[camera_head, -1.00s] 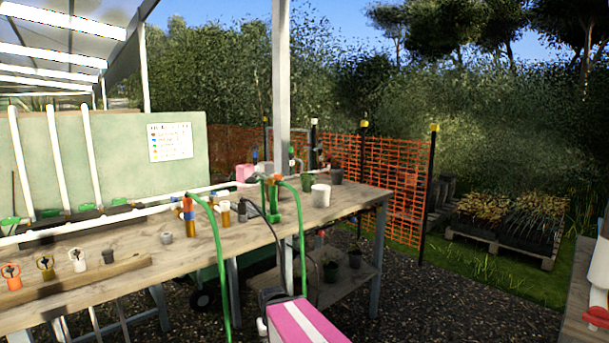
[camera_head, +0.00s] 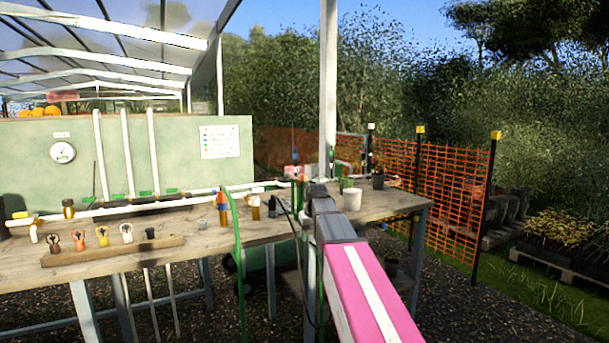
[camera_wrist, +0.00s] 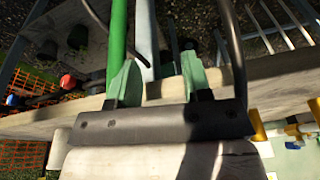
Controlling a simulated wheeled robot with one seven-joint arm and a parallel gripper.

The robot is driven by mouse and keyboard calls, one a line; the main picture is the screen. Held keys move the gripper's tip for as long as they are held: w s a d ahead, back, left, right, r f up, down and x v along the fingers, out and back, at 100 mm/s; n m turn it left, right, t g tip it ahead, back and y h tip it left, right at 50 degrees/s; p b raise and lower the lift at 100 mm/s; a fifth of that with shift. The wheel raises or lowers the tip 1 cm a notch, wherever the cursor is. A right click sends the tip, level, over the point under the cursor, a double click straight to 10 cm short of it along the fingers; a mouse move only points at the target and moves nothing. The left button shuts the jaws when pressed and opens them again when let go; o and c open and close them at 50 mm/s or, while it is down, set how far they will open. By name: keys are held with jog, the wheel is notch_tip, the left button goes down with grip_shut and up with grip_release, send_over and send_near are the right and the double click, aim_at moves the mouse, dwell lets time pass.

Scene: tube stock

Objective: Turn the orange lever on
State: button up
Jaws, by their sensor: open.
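My gripper (camera_wrist: 158,72) is open in the wrist view, with two green fingers spread apart at the bench edge. A green hose (camera_wrist: 117,35) runs close to the left finger, and a pale post (camera_wrist: 146,35) shows between the fingers. In the head view my pink and white arm reaches to the bench and hides the gripper. A small orange-red part (camera_head: 303,178) shows just behind the arm's end, by the green hoses. I cannot tell which is the orange lever; none shows between the fingers.
The wooden bench (camera_head: 190,232) carries a white pipe (camera_head: 130,208), a rack (camera_head: 110,250) with several coloured fittings, and a white cup (camera_head: 352,199). A dark hose (camera_wrist: 235,50) arches near the right finger. Orange mesh fence (camera_head: 425,180) stands behind; gravel lies right of the bench.

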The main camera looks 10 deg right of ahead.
aim_at(303, 177)
jog(key=w+r+n+t, duration=0.1)
jog(key=w+r, duration=0.3)
jog(key=r, duration=1.2)
jog(key=w+r+n+t, duration=0.1)
jog(key=w+r, duration=0.3)
jog(key=r, duration=1.1)
jog(key=shift+y, duration=0.3)
jog(key=x, duration=1)
jog(key=shift+d+f, duration=0.25)
jog(key=shift+d, duration=0.1)
grip_shut()
